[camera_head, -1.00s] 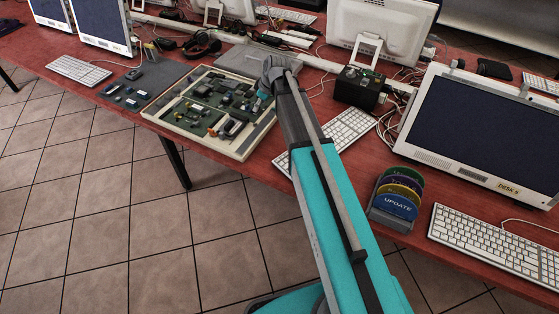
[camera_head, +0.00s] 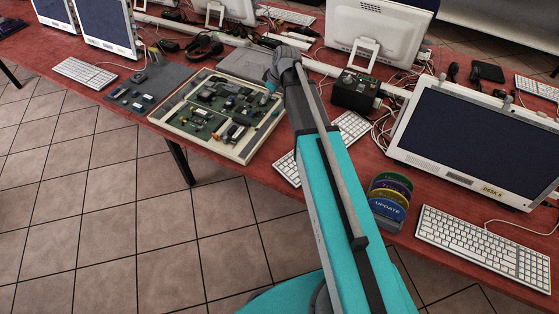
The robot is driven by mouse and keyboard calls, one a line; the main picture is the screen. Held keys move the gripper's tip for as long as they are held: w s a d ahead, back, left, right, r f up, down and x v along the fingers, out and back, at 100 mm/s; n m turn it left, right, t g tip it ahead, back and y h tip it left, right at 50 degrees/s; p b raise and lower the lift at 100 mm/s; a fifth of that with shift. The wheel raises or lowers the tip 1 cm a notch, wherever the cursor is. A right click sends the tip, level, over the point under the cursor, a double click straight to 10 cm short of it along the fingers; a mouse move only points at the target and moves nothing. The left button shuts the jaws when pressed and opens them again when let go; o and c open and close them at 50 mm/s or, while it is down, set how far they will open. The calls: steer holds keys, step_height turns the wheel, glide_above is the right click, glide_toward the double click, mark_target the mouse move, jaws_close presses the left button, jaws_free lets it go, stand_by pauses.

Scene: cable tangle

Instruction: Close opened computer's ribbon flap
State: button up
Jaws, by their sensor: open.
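The opened computer lies flat on the red table, left of my arm. Its pale case frame (camera_head: 243,157) surrounds a green circuit board (camera_head: 205,121) with dark chips and small parts. The ribbon flap is too small to make out, so I cannot tell whether it is open or shut. My teal and grey arm rises from the bottom and bends beside the case's right far corner. A small teal part of my arm shows over that corner. My gripper cannot be made out; it seems hidden behind the bend of my arm.
A grey mat with small parts (camera_head: 150,84) lies left of the case. Right of my arm are a keyboard (camera_head: 349,128), a black box (camera_head: 356,92), a disc rack (camera_head: 389,203) and a DESK 5 computer (camera_head: 470,140). Cables and monitors crowd the back.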

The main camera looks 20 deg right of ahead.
mark_target(280, 171)
steer(key=shift+p+v, duration=1.6)
steer(key=shift+v, duration=0.5)
steer(key=s+a+f+m+g+h+b, duration=0.1)
steer(key=s+f+m+b, duration=0.1)
steer(key=s+f+b, duration=0.2)
steer(key=s+a+f+m+g+h+b, duration=0.1)
steer(key=s+f+m+b, duration=0.2)
steer(key=s, duration=0.7)
steer(key=s+a+f+m+g+h+b, duration=0.1)
steer(key=s+f+m+b, duration=0.2)
steer(key=s+f+b, duration=0.2)
steer(key=shift+s+a+f+b, duration=0.2)
steer(key=shift+s+f, duration=0.3)
steer(key=shift+s+a+f+b, duration=0.15)
steer(key=shift+s+f, duration=0.35)
steer(key=shift+f, duration=0.05)
steer(key=shift+s+f+m, duration=0.25)
steer(key=shift+s+m, duration=0.25)
step_height(280, 171, up, 12)
steer(key=p, duration=1.1)
